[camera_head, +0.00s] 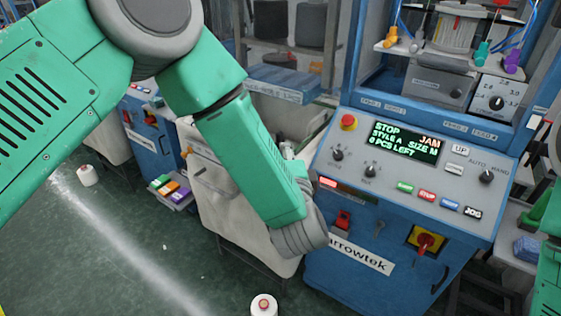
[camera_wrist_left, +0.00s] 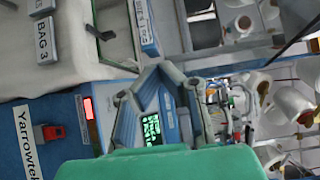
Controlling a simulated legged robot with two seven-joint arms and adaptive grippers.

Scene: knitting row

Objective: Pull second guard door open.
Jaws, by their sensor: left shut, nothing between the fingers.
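In the left wrist view a clear panel with a greenish edge (camera_wrist_left: 117,38) and a dark handle (camera_wrist_left: 101,33) lies to the upper left. My left gripper (camera_wrist_left: 150,80) is shut and empty, in front of the machine's control panel. In the head view my forearm mostly hides it. My right gripper is out of view; only green parts of my right arm show at the right edge.
The blue control panel (camera_head: 405,165) has a display reading STOP and JAM, knobs and a red button (camera_head: 348,122). A beige bin (camera_head: 225,205) stands to its left. Yarn cones (camera_head: 263,304) and (camera_head: 86,175) stand on the green floor, which is open at left.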

